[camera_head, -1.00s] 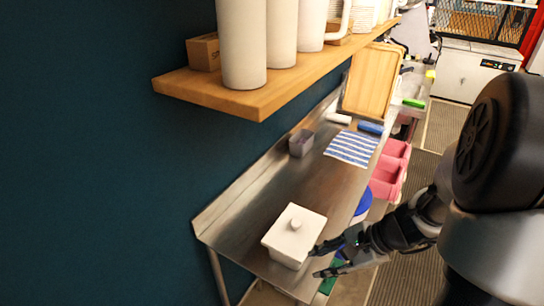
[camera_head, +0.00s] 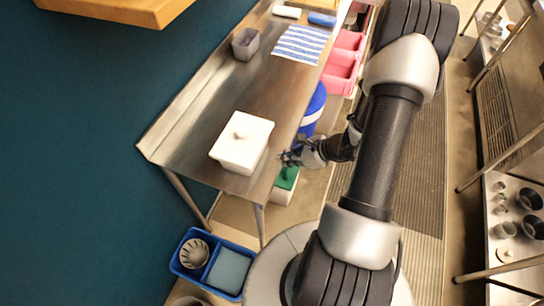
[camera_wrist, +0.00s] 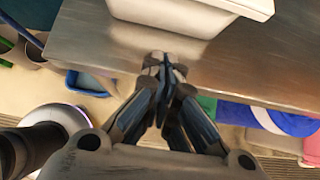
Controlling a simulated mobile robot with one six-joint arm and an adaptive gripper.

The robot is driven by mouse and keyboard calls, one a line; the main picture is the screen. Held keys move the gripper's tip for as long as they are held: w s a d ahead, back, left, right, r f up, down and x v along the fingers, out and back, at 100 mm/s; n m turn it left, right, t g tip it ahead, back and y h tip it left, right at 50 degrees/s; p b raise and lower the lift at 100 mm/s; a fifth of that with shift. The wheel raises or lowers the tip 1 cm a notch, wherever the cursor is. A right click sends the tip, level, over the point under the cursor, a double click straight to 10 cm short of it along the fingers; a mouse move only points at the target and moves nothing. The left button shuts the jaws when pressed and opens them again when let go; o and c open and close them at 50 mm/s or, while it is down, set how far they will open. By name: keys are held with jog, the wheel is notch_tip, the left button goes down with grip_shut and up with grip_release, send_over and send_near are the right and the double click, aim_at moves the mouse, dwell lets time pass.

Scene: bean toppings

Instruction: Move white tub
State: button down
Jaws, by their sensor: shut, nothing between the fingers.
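In the wrist view the tub (camera_wrist: 190,14) shows at the top, cut off by the frame edge. My gripper (camera_head: 286,158) is to the right of the tub, by the table's right edge, apart from it. In the wrist view my gripper (camera_wrist: 165,62) is shut and empty, its fingertips over the table's edge below the tub.
A small grey container (camera_head: 245,44) and a blue-striped cloth (camera_head: 300,45) lie farther back on the table. Pink bins (camera_head: 341,68), a blue lidded bucket (camera_head: 313,108) and a green-lidded box (camera_head: 286,184) are below its right side. A blue crate (camera_head: 211,262) is on the floor.

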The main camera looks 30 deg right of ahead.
jog(key=w+a, duration=0.1)
jog(key=w+a+f, duration=0.1)
jog(key=w, duration=0.1)
jog(key=shift+w+a, duration=0.1)
jog(key=shift+a, duration=0.1)
jog(key=shift+w+a, duration=0.3)
jog(key=shift+w, duration=0.15)
jog(key=w+a+b, duration=0.2)
jog(key=w+a, duration=0.1)
jog(key=w, duration=0.1)
jog(key=w+a+b, duration=0.1)
jog(key=w+a, duration=0.3)
jog(key=w, duration=0.1)
jog(key=w+a+b, duration=0.2)
jog(key=w+a, duration=0.2)
jog(key=w, duration=0.1)
jog(key=shift+w+a+b, duration=0.2)
jog(key=shift+w+b, duration=0.05)
jog(key=shift+b, duration=0.05)
jog(key=shift+s+d, duration=0.1)
jog(key=shift+d, duration=0.05)
